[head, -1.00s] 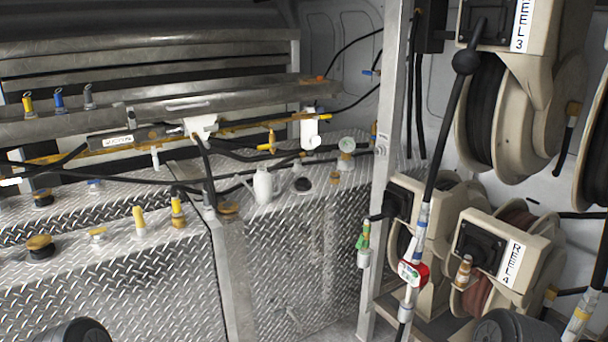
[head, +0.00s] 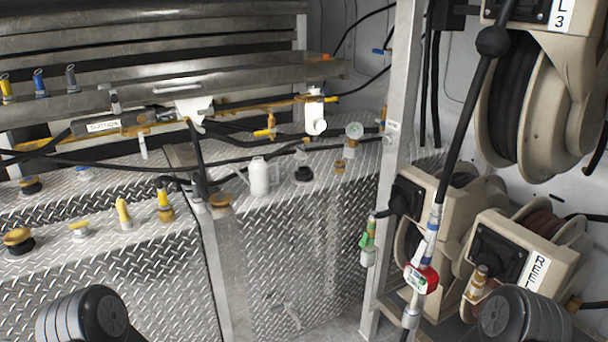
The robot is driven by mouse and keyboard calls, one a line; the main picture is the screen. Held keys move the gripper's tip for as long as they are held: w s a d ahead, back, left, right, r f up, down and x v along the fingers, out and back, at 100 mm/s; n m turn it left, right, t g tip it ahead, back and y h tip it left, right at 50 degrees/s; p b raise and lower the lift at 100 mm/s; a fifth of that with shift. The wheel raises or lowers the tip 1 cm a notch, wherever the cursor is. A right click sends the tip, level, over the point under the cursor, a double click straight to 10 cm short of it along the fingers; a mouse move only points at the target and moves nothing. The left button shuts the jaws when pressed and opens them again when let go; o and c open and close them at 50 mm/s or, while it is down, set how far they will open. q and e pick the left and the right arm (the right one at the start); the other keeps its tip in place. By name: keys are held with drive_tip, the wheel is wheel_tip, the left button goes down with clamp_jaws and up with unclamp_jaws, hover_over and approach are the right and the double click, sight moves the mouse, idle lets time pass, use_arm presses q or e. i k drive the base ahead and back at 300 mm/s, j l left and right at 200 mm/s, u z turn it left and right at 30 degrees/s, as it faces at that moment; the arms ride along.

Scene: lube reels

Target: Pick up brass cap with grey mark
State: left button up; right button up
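Three small fittings with loops on top stand in a row on the metal ledge at the upper left of the head view: a yellow one (head: 6,89), a blue one (head: 39,83) and a grey one (head: 71,78). The grey one is at the right end of the row and best fits the brass cap with grey mark, but its brass is too small to make out clearly. Rounded dark parts of my arms show at the lower left and lower right. Neither gripper shows, and nothing is seen touching the fittings.
A diamond-plate deck (head: 130,262) with several brass-topped fittings and a white jug (head: 259,177) lies below the ledge. Black hoses cross above it. A metal post (head: 397,140) stands right of centre, with hose reels (head: 520,110) and a hanging red-and-white nozzle (head: 420,279) beyond.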

sight(219, 199)
drive_tip(key=i+j+z, duration=0.1)
drive_tip(key=j+z, duration=0.15)
drive_tip(key=z, duration=0.2)
drive_tip(key=i+j+z, duration=0.1)
drive_tip(key=j+z, duration=0.15)
drive_tip(key=z, duration=0.25)
drive_tip(key=j+z, duration=0.25)
drive_tip(key=z, duration=0.2)
drive_tip(key=j+z, duration=0.1)
drive_tip(key=j, duration=0.45)
drive_tip(key=k+j+z, duration=0.1)
drive_tip(key=j, duration=0.45)
drive_tip(key=j+z, duration=0.15)
drive_tip(key=j, duration=0.4)
drive_tip(key=k+j+z, duration=0.1)
drive_tip(key=j, duration=0.4)
drive_tip(key=k, duration=0.05)
